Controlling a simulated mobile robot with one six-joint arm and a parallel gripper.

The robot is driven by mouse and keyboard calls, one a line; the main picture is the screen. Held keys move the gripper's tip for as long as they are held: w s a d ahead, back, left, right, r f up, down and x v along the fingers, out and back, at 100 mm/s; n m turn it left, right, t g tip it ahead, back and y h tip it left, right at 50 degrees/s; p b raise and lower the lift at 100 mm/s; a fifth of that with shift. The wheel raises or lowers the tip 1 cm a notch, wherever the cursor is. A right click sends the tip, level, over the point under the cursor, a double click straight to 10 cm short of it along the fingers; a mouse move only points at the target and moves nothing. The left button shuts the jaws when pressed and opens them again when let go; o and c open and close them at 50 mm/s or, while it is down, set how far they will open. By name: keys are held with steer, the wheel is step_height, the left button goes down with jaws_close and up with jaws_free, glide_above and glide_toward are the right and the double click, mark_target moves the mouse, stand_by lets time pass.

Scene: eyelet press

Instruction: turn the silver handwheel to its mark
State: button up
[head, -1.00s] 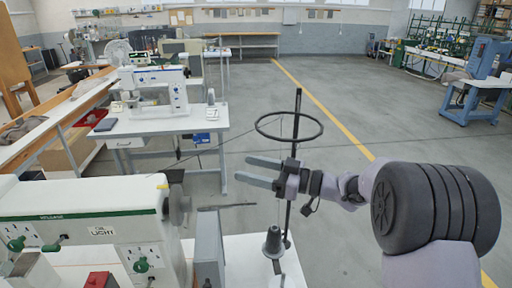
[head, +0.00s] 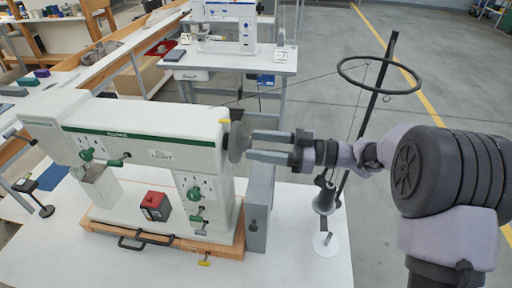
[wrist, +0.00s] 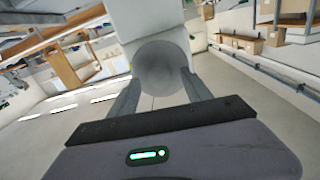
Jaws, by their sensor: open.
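The silver handwheel (head: 237,140) sits on the right end of the white and green machine (head: 150,128). A small yellow mark (head: 225,121) shows on the machine's end beside the wheel. My gripper (head: 251,145) is open, with its two fingers pointing left at the wheel. In the wrist view the round grey face of the handwheel (wrist: 161,68) lies between the open fingertips (wrist: 160,88). I cannot tell whether the fingers touch its rim. Any mark on the wheel itself cannot be made out.
A grey box (head: 258,205) stands below my gripper at the machine's right end. A thread cone (head: 325,197) and a stand with a black ring (head: 379,76) are close to my arm. A red and black box (head: 156,206) sits under the machine arm.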

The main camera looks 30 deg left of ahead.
steer(key=shift+s+a, duration=0.15)
steer(key=shift+a, duration=0.45)
jaws_close()
steer(key=shift+n, duration=0.4)
